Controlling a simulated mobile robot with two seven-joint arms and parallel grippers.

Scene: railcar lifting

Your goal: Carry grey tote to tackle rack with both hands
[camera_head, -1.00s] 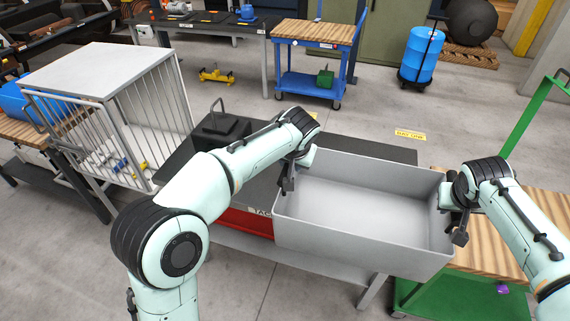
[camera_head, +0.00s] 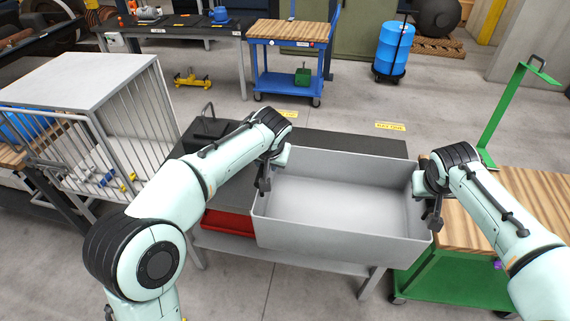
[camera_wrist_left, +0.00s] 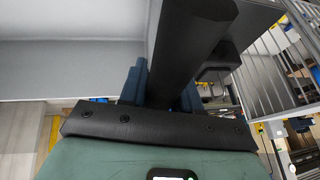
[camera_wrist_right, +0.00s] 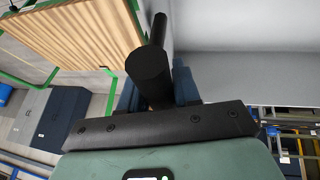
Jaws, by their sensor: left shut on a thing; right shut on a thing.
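The grey tote (camera_head: 340,205) is a large open box, empty inside, in the middle of the head view. It is in front of and partly over a dark-topped table (camera_head: 335,140) with a red bin on its lower level. My left gripper (camera_head: 264,180) is shut at the tote's left end, and my right gripper (camera_head: 435,215) is shut at its right end. The wrist views show a dark bar between the fingers of my left gripper (camera_wrist_left: 165,85) and of my right gripper (camera_wrist_right: 155,85), beside the tote walls. Whether the tote touches the table is hidden. No rack label is readable.
A green cart with a wooden top (camera_head: 520,205) stands close at the right. A white barred cage (camera_head: 95,110) stands at the left. A red bin (camera_head: 230,222) sits under the table. A blue cart (camera_head: 288,75) and blue barrel (camera_head: 392,52) stand farther back.

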